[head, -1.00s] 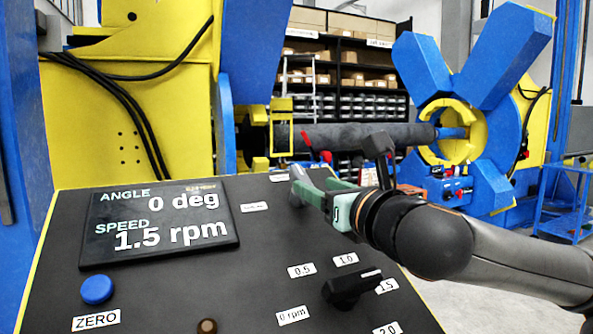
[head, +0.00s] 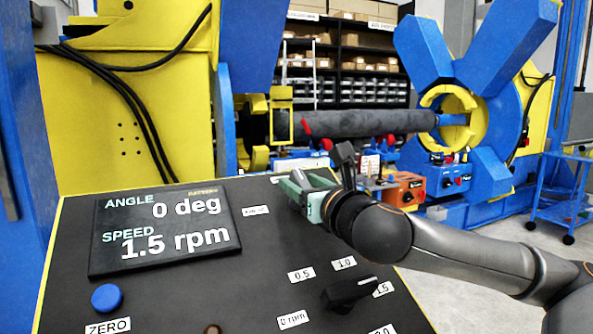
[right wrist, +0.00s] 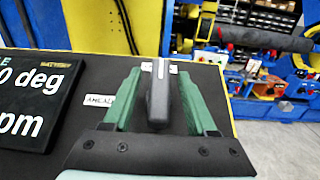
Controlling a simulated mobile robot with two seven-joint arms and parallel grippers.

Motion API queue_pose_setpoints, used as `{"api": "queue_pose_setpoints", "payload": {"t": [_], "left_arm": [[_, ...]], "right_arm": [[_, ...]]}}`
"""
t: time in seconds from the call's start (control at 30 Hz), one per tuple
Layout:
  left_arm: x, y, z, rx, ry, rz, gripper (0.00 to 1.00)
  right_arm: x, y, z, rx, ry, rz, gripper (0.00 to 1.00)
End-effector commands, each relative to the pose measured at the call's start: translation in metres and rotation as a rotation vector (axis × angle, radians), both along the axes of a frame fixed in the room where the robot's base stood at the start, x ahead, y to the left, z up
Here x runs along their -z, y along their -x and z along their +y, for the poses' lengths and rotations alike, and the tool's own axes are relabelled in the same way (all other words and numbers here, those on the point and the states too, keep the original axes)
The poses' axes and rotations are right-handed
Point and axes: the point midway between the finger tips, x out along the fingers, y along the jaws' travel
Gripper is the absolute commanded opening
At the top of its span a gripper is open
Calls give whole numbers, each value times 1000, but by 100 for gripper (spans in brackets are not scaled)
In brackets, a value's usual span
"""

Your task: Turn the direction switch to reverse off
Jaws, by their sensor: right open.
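The direction switch (right wrist: 158,100) is a dark grey lever-shaped knob on the black sloping panel. In the right wrist view it stands between the two green fingers of my right gripper (right wrist: 160,80), its far end pointing to a white label. The fingers are open, one on each side of the knob, and a gap shows on each side. In the head view my right gripper (head: 300,190) is at the panel's far right edge and hides most of the switch. My left gripper is in neither view.
The panel holds a display (head: 165,225) reading 0 deg and 1.5 rpm, a blue ZERO button (head: 107,298) and a black speed knob (head: 350,293). A label (right wrist: 98,103), perhaps AHEAD, lies left of the switch. The blue and yellow positioner (head: 470,100) stands behind.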

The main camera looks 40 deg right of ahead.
Motion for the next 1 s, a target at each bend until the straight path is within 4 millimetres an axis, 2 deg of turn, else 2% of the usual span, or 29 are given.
{"api": "queue_pose_setpoints", "payload": {"t": [0.03, 0.2, 0.57, 1.0], "left_arm": [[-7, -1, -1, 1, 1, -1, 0], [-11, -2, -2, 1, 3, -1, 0], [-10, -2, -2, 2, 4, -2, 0], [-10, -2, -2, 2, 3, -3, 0]], "right_arm": [[-3, -7, -2, 0, -6, 1, 57], [-2, -21, -7, 0, -2, -1, 57], [0, -24, -8, 0, 1, -1, 57], [0, -24, -8, 0, 0, -1, 8]]}}
